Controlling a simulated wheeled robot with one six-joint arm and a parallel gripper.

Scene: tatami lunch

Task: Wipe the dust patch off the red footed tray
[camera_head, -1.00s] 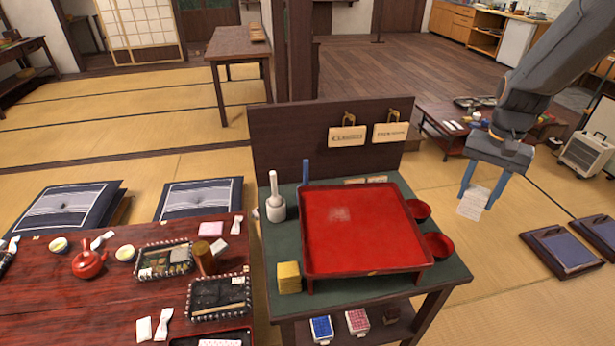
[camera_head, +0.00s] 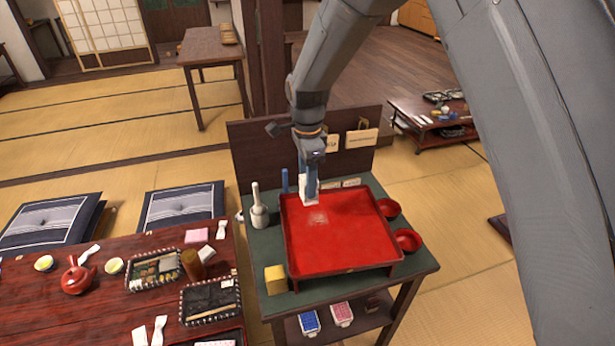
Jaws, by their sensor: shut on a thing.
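The red footed tray (camera_head: 350,245) stands on the green-topped stand. A pale grey dust patch (camera_head: 318,218) lies on its floor, left of the middle and toward the back. My gripper (camera_head: 310,192) points down over the tray's back left part, just behind the patch. It is shut on a white cloth (camera_head: 309,199), whose lower end hangs at or close above the tray. I cannot tell whether the cloth touches the tray floor.
Two red bowls (camera_head: 408,240) sit right of the tray. A white pestle-like thing (camera_head: 259,208), a blue upright thing (camera_head: 285,180) and a yellow block (camera_head: 275,279) stand to its left. A dark back panel (camera_head: 252,150) with hanging tags rises behind.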

